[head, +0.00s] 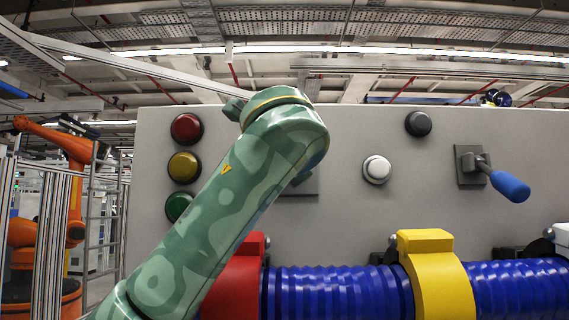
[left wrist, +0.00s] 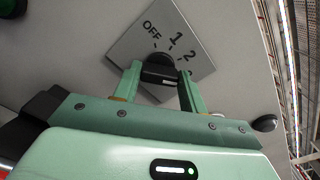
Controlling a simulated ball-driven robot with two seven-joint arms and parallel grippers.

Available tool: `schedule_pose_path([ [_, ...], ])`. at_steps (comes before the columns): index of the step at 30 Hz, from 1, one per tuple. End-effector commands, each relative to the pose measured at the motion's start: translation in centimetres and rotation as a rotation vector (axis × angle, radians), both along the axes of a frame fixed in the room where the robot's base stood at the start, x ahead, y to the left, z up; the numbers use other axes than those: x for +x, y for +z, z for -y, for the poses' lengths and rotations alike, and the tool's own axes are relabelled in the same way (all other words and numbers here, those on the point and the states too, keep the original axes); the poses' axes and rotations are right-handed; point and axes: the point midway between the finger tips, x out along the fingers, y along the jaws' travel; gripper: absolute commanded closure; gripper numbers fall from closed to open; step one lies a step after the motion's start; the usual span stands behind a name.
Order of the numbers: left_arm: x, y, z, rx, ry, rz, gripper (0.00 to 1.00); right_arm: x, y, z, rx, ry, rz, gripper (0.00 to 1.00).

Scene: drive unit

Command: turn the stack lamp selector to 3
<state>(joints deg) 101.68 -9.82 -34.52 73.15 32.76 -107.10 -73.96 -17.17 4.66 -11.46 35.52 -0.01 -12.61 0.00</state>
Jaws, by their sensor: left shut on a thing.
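The lamp selector has a black knob (left wrist: 160,72) on a grey plate (left wrist: 130,46) printed OFF, 1 and 2; a further mark is mostly hidden behind a finger. My left gripper (left wrist: 159,67) is shut on the knob, one green finger on each side of it. I cannot tell for sure which mark the knob points to. In the head view my left arm hides the knob and my left gripper, and only part of the plate (head: 308,186) shows. The red lamp (head: 186,128), yellow lamp (head: 184,167) and green lamp (head: 178,207) are stacked left of it. My right gripper is not in view.
Right of the selector are a white button (head: 376,169), a black knob (head: 418,123) and a blue-handled lever (head: 509,186) sticking out. A blue corrugated hose (head: 335,292) runs below, held by a red clamp (head: 236,285) and a yellow clamp (head: 437,275).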

Motion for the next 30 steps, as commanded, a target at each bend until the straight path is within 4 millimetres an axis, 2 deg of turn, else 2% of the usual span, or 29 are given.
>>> schedule_pose_path([
  [9, -0.03, 0.22, -0.07, 0.105, 0.001, 0.003, 0.81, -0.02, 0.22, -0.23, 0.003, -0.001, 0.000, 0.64],
  [24, -0.08, 0.31, -0.10, 0.123, 0.003, 0.005, 0.81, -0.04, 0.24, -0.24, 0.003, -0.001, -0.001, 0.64],
  [25, -0.08, 0.31, -0.10, 0.123, 0.003, 0.005, 0.55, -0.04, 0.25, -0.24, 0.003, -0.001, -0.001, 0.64],
  [27, -0.07, 0.29, -0.08, 0.123, 0.002, 0.005, 0.36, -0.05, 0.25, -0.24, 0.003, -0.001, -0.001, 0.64],
  [30, -0.06, 0.23, -0.06, 0.123, 0.001, 0.004, 0.36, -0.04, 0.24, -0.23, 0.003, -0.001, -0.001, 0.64],
])
